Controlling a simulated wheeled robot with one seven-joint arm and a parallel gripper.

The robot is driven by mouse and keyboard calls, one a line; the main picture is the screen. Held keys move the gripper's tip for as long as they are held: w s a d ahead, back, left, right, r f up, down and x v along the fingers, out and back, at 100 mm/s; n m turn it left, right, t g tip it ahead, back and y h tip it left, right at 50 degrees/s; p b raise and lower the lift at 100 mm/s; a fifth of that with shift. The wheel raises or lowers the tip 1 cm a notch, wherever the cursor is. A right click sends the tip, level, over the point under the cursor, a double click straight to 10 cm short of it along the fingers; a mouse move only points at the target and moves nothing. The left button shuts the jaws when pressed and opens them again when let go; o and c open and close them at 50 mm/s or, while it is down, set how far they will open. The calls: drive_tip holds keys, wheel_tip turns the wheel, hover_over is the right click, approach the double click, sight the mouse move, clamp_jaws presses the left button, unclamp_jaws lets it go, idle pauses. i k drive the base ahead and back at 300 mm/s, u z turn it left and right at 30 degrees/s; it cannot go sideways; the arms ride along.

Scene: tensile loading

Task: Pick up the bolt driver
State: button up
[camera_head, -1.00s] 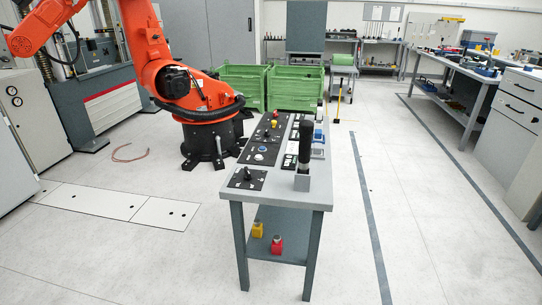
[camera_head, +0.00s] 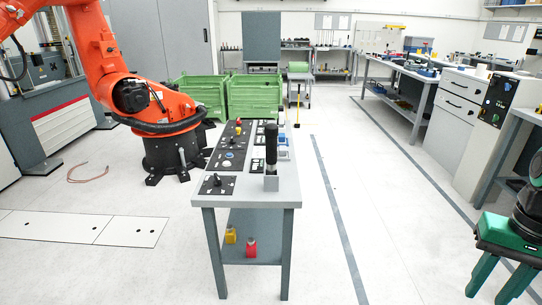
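An upright black, cylindrical tool (camera_head: 271,146), which looks like the bolt driver, stands in a small grey block (camera_head: 271,183) at the near right corner of the grey table (camera_head: 285,197). Its lower end is hidden in or behind the block. My gripper (camera_head: 497,290), green with a black joint above, hangs at the lower right edge of the view. Its two green fingers are apart and nothing shows between them. It is well to the right of the table and the tool, not touching either.
Black control panels (camera_head: 217,184) lie on the tabletop left of the tool. A yellow item (camera_head: 230,236) and a red item (camera_head: 251,248) sit on the lower shelf. An orange robot arm (camera_head: 110,60) stands behind left. Floor between table and right-hand cabinets is clear.

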sight(271, 130)
drive_tip(key=u, duration=0.05)
drive_tip(key=i, duration=1)
drive_tip(key=z, duration=0.05)
